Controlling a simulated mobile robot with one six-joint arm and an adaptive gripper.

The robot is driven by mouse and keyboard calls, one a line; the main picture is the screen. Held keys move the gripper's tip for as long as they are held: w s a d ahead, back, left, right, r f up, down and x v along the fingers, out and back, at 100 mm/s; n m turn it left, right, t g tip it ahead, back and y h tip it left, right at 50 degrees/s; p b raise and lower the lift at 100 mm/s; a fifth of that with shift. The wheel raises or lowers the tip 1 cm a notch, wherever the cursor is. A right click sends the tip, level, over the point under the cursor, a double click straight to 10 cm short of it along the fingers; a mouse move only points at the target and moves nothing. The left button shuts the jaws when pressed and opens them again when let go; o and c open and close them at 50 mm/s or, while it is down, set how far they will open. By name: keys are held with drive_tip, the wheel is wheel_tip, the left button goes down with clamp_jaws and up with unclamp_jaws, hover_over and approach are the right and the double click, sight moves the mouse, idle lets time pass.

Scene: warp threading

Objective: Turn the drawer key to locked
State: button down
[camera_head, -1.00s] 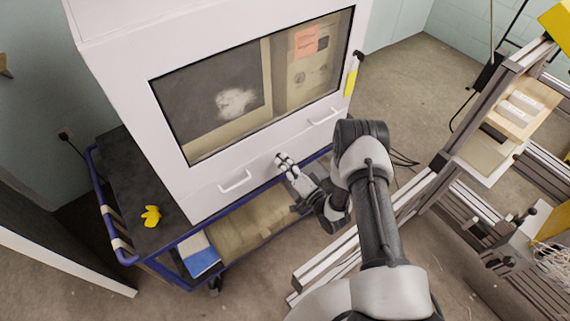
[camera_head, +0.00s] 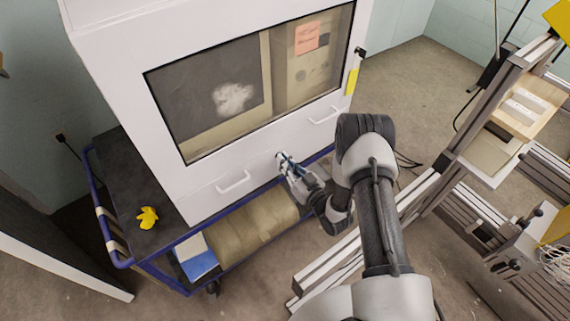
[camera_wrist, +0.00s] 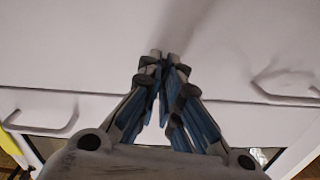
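My gripper (camera_head: 282,157) is at the white front of the cabinet (camera_head: 205,197), between two drawer handles, the left handle (camera_head: 235,182) and the right handle (camera_head: 323,116). In the wrist view, my gripper's blue-and-grey fingers (camera_wrist: 160,66) converge, with their tips close together against or just in front of the white panel (camera_wrist: 80,55). The drawer key cannot be made out; the fingertips cover the spot between them, so its angle and any hold on it are hidden. Handles also show in the wrist view at the left (camera_wrist: 42,128) and right (camera_wrist: 288,97).
The cabinet stands on a blue-framed cart (camera_head: 168,243) with a yellow object (camera_head: 147,217) on its dark top. A grey metal frame (camera_head: 440,170) stands close to the right of my arm. A yellow tag (camera_head: 352,82) hangs at the cabinet's right edge.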

drive_tip(key=shift+n, duration=0.8)
drive_tip(key=c, duration=1.8)
unclamp_jaws()
drive_tip(key=v, duration=1.2)
drive_tip(key=shift+w, duration=0.1)
